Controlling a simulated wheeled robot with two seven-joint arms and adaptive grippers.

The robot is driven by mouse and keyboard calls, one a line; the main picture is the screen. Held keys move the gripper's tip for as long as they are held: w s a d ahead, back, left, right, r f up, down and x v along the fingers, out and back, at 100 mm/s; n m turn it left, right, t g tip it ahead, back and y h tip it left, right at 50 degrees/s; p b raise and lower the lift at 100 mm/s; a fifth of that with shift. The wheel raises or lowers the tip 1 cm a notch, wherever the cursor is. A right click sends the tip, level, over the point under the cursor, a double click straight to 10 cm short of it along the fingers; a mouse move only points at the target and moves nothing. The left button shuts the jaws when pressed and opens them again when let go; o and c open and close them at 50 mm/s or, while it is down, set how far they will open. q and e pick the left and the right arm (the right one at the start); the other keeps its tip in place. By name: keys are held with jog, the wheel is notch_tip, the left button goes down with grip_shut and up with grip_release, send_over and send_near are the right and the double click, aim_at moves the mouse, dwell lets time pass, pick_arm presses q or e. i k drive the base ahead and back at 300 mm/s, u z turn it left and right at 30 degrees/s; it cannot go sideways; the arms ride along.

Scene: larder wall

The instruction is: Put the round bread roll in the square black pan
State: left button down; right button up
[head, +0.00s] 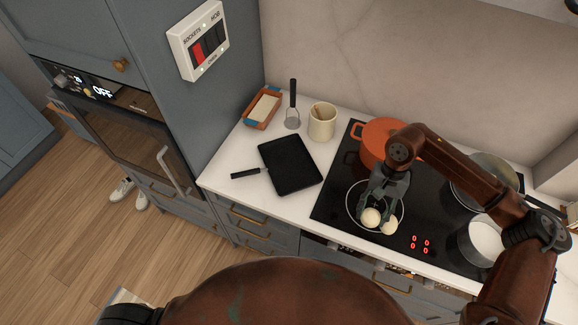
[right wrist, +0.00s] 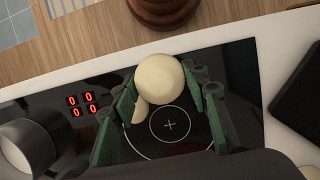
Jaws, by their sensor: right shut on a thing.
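The square black pan (head: 290,165) lies flat and empty on the white worktop, left of the hob, its handle pointing left. My right gripper (head: 380,212) is over the front left cooking ring of the hob, pointing down. It is shut on a round pale bread roll (right wrist: 160,78), which sits between the green finger pads in the right wrist view. A second pale piece (right wrist: 138,112) shows beside the roll, partly hidden by it and a finger. In the head view two pale round shapes show at the fingertips; I cannot tell which one is held. My left gripper is not in view.
An orange pot (head: 372,150) stands behind the gripper on the hob (head: 335,205). Other pots stand on its right. A cream utensil jar (head: 322,122), a spatula (head: 292,112) and a butter dish (head: 262,109) stand behind the pan. The worktop between pan and hob is clear.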

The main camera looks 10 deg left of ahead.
aim_at(294, 176)
jog(key=u, duration=0.45)
jog(key=k, duration=0.55)
jog(key=u, duration=0.95)
jog(key=i, duration=0.9)
jog(key=z, duration=0.8)
jog(key=i, duration=0.45)
jog(key=z, duration=0.6)
